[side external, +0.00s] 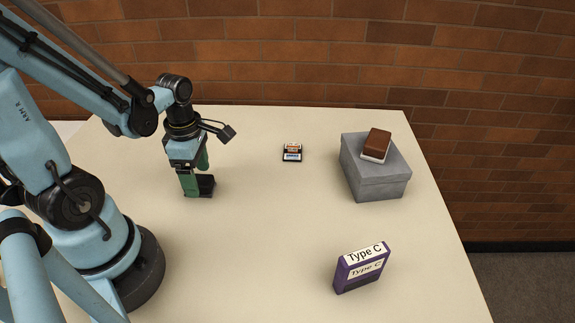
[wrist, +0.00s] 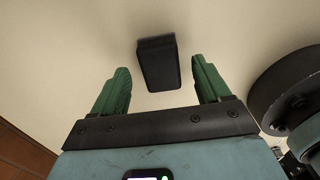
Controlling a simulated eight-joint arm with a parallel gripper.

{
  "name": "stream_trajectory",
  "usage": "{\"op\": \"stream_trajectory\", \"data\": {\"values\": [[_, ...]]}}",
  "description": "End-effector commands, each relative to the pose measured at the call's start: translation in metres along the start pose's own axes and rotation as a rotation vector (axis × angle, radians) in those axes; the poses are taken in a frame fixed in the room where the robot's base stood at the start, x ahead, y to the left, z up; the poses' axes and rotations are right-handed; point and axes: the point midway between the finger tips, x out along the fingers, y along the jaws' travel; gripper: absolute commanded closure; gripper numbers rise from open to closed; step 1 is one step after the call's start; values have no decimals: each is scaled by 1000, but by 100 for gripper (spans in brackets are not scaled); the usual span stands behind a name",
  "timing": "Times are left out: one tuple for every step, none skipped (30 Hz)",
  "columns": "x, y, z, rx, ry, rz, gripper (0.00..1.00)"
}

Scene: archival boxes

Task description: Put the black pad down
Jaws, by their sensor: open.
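The black pad (side external: 207,186) rests on the table beside my gripper (side external: 194,180) in the side view, partly hidden behind a green finger. In the wrist view the black pad (wrist: 158,63) lies ahead of and between the two green fingers. There is a clear gap to the finger on each side. My gripper (wrist: 162,85) is open, with its fingers pointing down close to the table top. Nothing is held between the fingers.
A grey box (side external: 376,180) with a brown and white block (side external: 376,145) on its lid stands at the right. A purple "Type C" box (side external: 362,268) stands at the front right. A small labelled item (side external: 292,153) lies mid-table. The table (side external: 260,240) is clear between them.

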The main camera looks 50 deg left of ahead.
Motion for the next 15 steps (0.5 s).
{"op": "stream_trajectory", "data": {"values": [[-5,-1,0,0,0,0,24],[-8,-1,0,0,0,0,24],[-11,-1,0,0,0,0,24],[-14,-1,-1,0,0,0,24],[-17,-1,0,0,0,0,24],[-20,-1,0,0,0,0,24],[-23,-1,0,0,0,0,24],[-26,0,0,0,0,0,24],[-30,0,0,0,0,0,24],[-33,-1,0,0,0,0,24],[-36,-1,0,0,0,0,24],[-40,-1,0,0,0,0,24],[-43,-1,-1,0,0,0,24],[-46,-1,0,0,0,0,24],[-50,-1,0,0,0,0,24]]}}
